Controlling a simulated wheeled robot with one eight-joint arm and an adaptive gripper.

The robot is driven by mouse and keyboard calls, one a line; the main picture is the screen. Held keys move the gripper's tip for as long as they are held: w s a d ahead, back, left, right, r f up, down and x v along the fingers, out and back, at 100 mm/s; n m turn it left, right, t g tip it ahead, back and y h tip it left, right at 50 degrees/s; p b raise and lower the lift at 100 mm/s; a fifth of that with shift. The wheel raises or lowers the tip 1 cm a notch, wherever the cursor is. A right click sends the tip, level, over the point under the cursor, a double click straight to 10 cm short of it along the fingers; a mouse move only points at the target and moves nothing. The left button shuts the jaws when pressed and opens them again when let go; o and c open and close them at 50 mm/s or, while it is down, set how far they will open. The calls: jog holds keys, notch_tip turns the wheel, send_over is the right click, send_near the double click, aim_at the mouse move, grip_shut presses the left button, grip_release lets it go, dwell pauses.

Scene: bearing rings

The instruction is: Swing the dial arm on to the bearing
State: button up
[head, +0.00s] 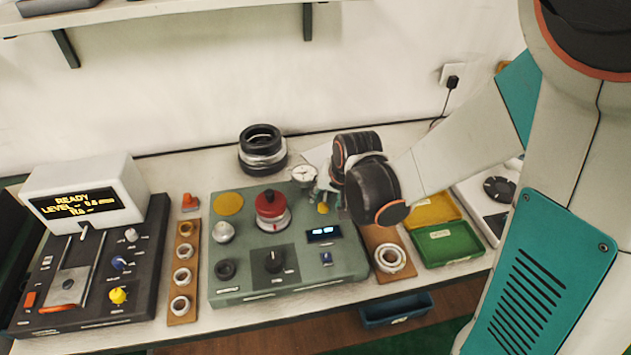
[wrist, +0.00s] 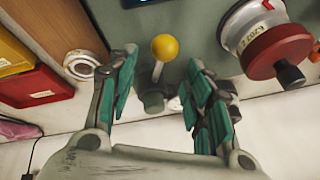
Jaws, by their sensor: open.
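The green test stand (head: 240,287) carries a red-topped spindle (head: 271,204) with a pale, silvery ring part below the red; I cannot tell the bearing apart from it. The spindle also shows at the right of the wrist view (wrist: 280,50). A round white dial (head: 303,175) stands behind and right of the spindle, apart from it. A lever with a yellow ball knob (wrist: 165,47) shows in the wrist view; the knob also shows in the head view (head: 322,208). My gripper (wrist: 162,60) is open, with a finger either side of the lever, not visibly touching it. My wrist partly hides the dial's surroundings.
Left of the stand are a wooden strip with rings (head: 182,316) and a dark unit with a lit display (head: 86,204). A ring (head: 390,258) lies on the right board. Yellow and green boxes (head: 447,244) stand farther right. A dark ring stack (head: 262,150) stands behind.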

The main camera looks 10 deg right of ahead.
aim_at(325, 200)
jog(key=shift+b+x, duration=0.45)
jog(key=shift+x, duration=1.15)
grip_shut()
